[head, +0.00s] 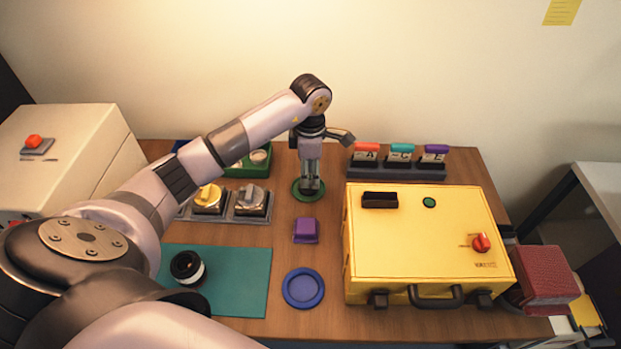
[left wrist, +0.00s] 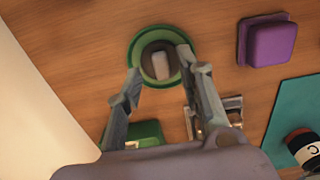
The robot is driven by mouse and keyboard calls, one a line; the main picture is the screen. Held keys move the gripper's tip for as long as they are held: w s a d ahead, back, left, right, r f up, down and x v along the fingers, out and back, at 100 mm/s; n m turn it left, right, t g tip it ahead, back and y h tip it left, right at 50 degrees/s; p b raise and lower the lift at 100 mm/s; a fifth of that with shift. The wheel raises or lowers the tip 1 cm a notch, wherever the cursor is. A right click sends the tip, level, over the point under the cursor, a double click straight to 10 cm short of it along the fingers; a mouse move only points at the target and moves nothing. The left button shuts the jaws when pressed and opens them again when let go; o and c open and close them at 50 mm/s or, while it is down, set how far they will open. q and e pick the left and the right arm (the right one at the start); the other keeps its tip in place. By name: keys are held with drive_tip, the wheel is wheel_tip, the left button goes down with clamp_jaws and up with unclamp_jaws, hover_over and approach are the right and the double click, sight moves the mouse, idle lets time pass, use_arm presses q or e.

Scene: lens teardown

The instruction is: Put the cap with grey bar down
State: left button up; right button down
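A green round dish (head: 297,190) stands on the wooden table, under my left gripper (head: 311,185). In the left wrist view, a dark round piece with a pale grey bar (left wrist: 161,65), which looks like the cap with grey bar, lies inside the green dish (left wrist: 135,50). In that view my left gripper (left wrist: 160,64) is open, its fingers spread to either side of the bar. I cannot tell whether the fingers touch the cap. In the head view the gripper hides the cap. My right gripper is not in view.
A purple block (head: 306,232) and a blue dish (head: 303,288) stand in front. A yellow case (head: 420,240) is at right, a labelled rack (head: 396,172) behind it. A metal tray with yellow-knob (head: 208,197) and grey-knob (head: 251,199) units is left. A lens (head: 187,267) sits on a teal mat (head: 240,285).

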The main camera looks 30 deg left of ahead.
use_arm(q)
wheel_tip(320, 180, up, 10)
drive_tip(key=b, duration=0.1)
drive_tip(key=shift+f+b, duration=0.2)
drive_tip(key=shift+b, duration=0.2)
